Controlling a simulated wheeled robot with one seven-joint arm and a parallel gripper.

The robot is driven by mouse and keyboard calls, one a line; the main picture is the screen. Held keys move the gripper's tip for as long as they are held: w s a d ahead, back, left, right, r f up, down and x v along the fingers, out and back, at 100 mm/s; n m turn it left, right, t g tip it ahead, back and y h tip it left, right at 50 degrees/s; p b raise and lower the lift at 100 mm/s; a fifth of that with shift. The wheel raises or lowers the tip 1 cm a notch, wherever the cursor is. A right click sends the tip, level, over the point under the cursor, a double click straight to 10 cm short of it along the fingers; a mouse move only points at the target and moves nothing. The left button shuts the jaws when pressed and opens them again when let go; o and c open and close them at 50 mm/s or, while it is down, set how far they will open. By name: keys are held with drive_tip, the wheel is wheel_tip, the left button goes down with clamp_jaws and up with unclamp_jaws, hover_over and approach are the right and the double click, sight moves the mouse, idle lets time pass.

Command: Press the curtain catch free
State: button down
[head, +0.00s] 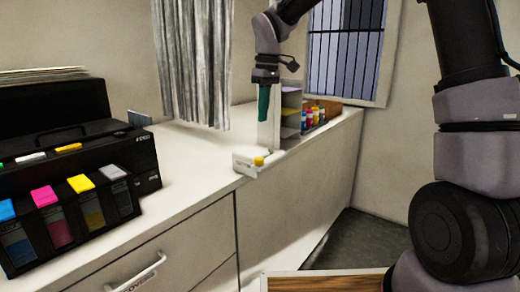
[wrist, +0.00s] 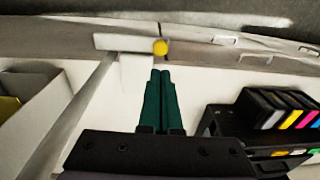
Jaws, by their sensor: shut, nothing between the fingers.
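The curtain catch shows as a round yellow button (head: 259,161) on a small white block (head: 244,168) at the counter's front edge. The button also shows in the wrist view (wrist: 160,47), just beyond my fingertips. My gripper (head: 263,118) has green fingers, pressed together and empty. It points down above the counter, higher than the button and apart from it in the head view. It also shows in the wrist view (wrist: 161,73). The grey curtain (head: 192,65) hangs in folds to the left of my gripper. How the catch connects to the curtain cannot be seen.
A black printer (head: 80,135) with coloured ink tanks stands on the left of the white counter (head: 180,180). An upright divider and a shelf unit with small coloured bottles (head: 313,116) stand right of my gripper. A barred window (head: 345,45) is behind.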

hover_over(256, 167)
drive_tip(key=w+d, duration=0.1)
drive_tip(key=w, duration=0.1)
wheel_tip(256, 167, down, 11)
drive_tip(key=shift+s+d+f, duration=0.15)
drive_tip(key=shift+f, duration=0.05)
drive_tip(key=shift+s+a+f+t+h, duration=0.4)
drive_tip(key=shift+t+h, duration=0.1)
drive_tip(key=shift+t, duration=0.15)
drive_tip(key=shift+s+a+f+t+h, duration=0.25)
drive_tip(key=shift+s+f+t+h, duration=0.1)
drive_tip(key=shift+t+h, duration=0.25)
drive_tip(key=t, duration=0.1)
drive_tip(key=f+t+h, duration=0.2)
drive_tip(key=shift+s+a+f, duration=0.25)
drive_tip(key=shift+s+a, duration=0.05)
drive_tip(key=shift+s, duration=0.1)
wheel_tip(256, 167, down, 4)
drive_tip(key=t+h, duration=0.3)
drive_tip(key=t, duration=0.2)
drive_tip(key=shift+f+h, duration=0.15)
drive_tip(key=shift+h, duration=0.25)
drive_tip(key=shift+w+d+f, duration=0.15)
drive_tip(key=shift+w+f, duration=0.05)
drive_tip(key=shift+f, duration=0.25)
